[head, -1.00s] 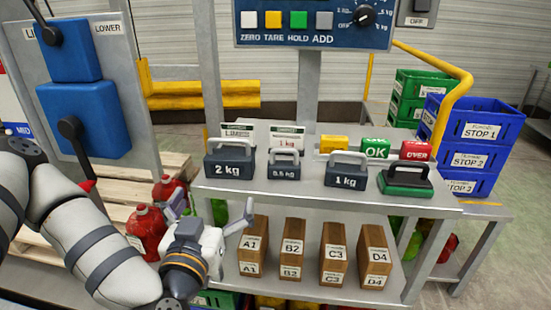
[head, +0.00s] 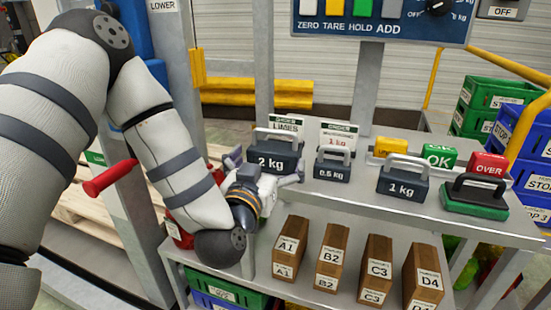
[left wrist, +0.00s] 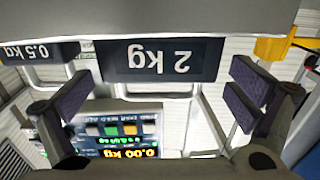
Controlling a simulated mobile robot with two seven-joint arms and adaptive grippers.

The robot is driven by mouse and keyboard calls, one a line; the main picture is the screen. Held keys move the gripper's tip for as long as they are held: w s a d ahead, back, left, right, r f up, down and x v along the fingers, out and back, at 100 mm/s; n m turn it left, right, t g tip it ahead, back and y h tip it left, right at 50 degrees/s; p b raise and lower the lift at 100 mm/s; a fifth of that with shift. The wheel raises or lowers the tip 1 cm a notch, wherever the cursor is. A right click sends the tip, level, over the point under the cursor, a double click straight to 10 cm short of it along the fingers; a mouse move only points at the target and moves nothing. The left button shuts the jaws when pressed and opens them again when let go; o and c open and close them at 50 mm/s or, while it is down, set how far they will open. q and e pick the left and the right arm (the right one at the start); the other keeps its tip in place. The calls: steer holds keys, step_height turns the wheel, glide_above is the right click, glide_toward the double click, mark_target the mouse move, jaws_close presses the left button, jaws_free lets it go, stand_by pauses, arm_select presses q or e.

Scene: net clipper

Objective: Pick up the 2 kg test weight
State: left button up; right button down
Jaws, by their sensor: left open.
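The 2 kg test weight (head: 277,158) is a dark block with a grey loop handle and a white "2 kg" label. It stands upright at the left end of the upper shelf. My left gripper (head: 266,174) is open and empty just in front of it, hiding its lower left part. In the left wrist view the weight (left wrist: 158,62) appears upside down, centred ahead between the two spread fingers of the gripper (left wrist: 160,97). I see no finger contact with its handle. My right gripper is not in view.
The 0.5 kg weight (head: 333,166) stands close right of it, then the 1 kg weight (head: 402,183) and a green-based block (head: 474,197). Small label cards (head: 290,127) stand behind. A scale panel (head: 380,22) hangs above.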

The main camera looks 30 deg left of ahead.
mark_target(275, 149)
arm_select(q)
steer(key=shift+x, duration=0.95)
steer(key=shift+d, duration=0.1)
steer(key=c, duration=1.4)
steer(key=shift+r, duration=0.25)
steer(key=shift+c, duration=1.4)
steer(key=shift+r, duration=0.1)
